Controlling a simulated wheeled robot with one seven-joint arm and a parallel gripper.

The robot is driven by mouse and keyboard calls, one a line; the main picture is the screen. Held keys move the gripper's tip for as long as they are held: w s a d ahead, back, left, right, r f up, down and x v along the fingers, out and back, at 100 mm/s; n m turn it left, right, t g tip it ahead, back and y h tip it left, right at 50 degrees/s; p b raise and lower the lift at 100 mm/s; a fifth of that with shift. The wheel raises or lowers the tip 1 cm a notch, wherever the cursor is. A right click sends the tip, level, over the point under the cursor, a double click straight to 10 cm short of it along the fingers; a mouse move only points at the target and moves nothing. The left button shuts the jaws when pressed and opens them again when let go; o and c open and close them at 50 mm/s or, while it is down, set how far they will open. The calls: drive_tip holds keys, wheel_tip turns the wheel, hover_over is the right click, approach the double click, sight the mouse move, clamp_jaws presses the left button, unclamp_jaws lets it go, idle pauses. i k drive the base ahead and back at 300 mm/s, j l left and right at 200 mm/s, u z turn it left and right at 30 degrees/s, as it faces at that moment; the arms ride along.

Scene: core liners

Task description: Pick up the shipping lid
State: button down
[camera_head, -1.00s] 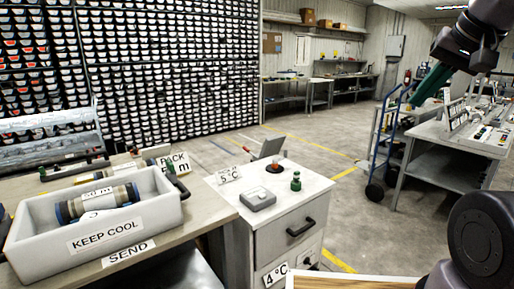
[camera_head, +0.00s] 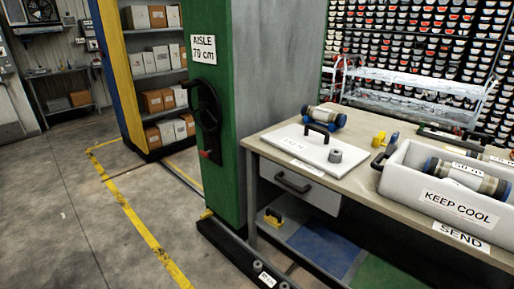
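A flat white lid (camera_head: 342,165) with a black arched handle (camera_head: 320,129) lies on the left end of the workbench; I take it to be the shipping lid. A small grey cylinder (camera_head: 335,156) stands on it, near its front right. A small label (camera_head: 294,143) is on its left part, too small to read surely. To its right, the open white box marked KEEP COOL (camera_head: 455,208) holds core liners with blue end caps (camera_head: 467,180). My gripper is not in view.
The workbench (camera_head: 385,201) has a drawer (camera_head: 298,184) and a low shelf. A green cabinet (camera_head: 212,105) with a black handwheel, marked AISLE 70 cm, stands left of the bench. A core liner (camera_head: 325,117) lies behind the lid. Floor at left is clear.

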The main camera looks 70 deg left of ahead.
sight(311, 143)
drive_tip(key=u, duration=2.1)
drive_tip(key=i+j+u, duration=0.1)
drive_tip(key=i+j, duration=0.25)
drive_tip(key=i+j+u, duration=0.1)
drive_tip(key=i+j, duration=0.2)
drive_tip(key=i, duration=0.2)
drive_tip(key=i+j+u, duration=0.1)
drive_tip(key=i+j, duration=0.2)
drive_tip(key=i, duration=0.15)
